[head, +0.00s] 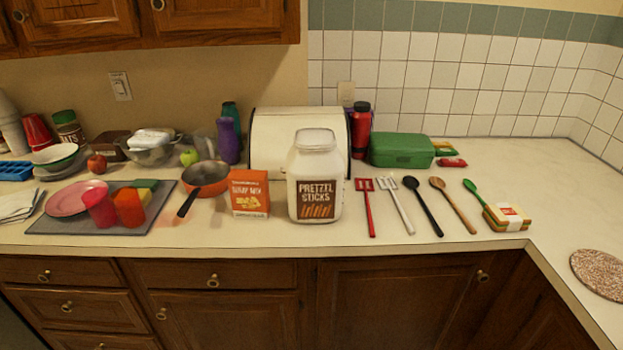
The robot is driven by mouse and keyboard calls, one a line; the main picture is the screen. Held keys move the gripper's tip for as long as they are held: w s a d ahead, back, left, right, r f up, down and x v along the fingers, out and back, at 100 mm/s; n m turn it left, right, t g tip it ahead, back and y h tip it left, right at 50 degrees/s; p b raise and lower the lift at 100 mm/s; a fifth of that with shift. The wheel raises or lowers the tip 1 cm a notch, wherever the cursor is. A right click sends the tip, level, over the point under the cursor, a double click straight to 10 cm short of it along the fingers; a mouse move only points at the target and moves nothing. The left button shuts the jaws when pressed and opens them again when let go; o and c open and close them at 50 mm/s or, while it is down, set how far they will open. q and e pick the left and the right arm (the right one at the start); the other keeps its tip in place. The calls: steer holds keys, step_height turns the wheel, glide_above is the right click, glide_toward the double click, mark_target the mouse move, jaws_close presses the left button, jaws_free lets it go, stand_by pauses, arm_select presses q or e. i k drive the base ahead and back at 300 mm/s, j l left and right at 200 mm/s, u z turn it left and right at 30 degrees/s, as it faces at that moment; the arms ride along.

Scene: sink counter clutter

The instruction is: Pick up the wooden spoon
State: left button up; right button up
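The wooden spoon (454,206) lies on the counter, right of centre in the head view. Its oval bowl points to the back and its handle runs toward the front right. It is the light brown utensil in a row of several. A black spoon (424,207) lies just left of it, and a green-handled utensil (474,192) lies to its right, with its front end at a sandwich-like pack. The wooden spoon appears uncovered and apart from its neighbours. Neither of my grippers is in view.
A red slotted turner (367,205) and a white utensil (396,206) lie further left, beside the pretzel jar (316,177). The sandwich-like pack (507,217) sits close on the right. A green box (402,150) stands behind. The counter at far right is mostly clear, with a round speckled mat (600,272).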

mark_target(435, 181)
steer(key=i+l, duration=0.2)
steer(key=l, duration=0.2)
steer(key=i+l, duration=0.2)
steer(key=l, duration=0.15)
steer(key=i+l, duration=0.25)
steer(key=l, duration=0.15)
steer(key=i+l, duration=0.2)
steer(key=l, duration=0.2)
steer(key=z, duration=0.05)
